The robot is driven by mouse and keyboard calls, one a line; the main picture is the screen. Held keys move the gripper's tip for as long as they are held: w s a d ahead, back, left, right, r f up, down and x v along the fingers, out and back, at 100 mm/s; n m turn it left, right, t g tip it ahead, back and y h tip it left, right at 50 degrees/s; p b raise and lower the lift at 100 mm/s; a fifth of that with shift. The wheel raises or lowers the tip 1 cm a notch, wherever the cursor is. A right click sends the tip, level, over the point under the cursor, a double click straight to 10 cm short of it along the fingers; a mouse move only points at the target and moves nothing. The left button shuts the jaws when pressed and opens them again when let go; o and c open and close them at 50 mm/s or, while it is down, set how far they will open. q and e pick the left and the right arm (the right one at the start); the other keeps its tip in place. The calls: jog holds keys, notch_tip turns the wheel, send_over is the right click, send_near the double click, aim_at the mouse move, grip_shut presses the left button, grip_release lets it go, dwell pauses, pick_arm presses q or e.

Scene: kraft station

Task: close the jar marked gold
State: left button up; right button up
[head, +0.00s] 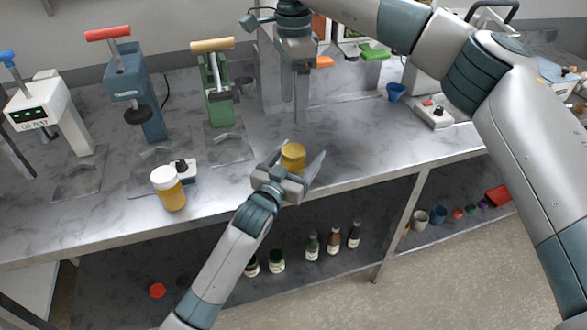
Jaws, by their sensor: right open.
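A round gold-yellow piece (292,157) shows at the bench's front edge, between the fingers of my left gripper (300,162). I cannot tell whether it is a lid or a jar top, as the gripper hides its lower part. I cannot tell whether the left fingers press on it. My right gripper (295,98) points down behind it, open and empty. An amber jar with a white lid (168,188) stands on the bench to the left. No gold marking is readable on it.
Presses with a red handle (108,33), a tan handle (212,45) and a blue handle (7,58) stand at the back left. A blue cup (395,91) and a control box (433,113) are at the right. Bottles (333,241) stand on the lower shelf.

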pick_arm(q)
jog(key=shift+s, duration=0.1)
jog(key=b+v, duration=0.2)
jog(key=v, duration=1.5)
jog(key=shift+b, duration=0.4)
jog(key=shift+s+a, duration=0.1)
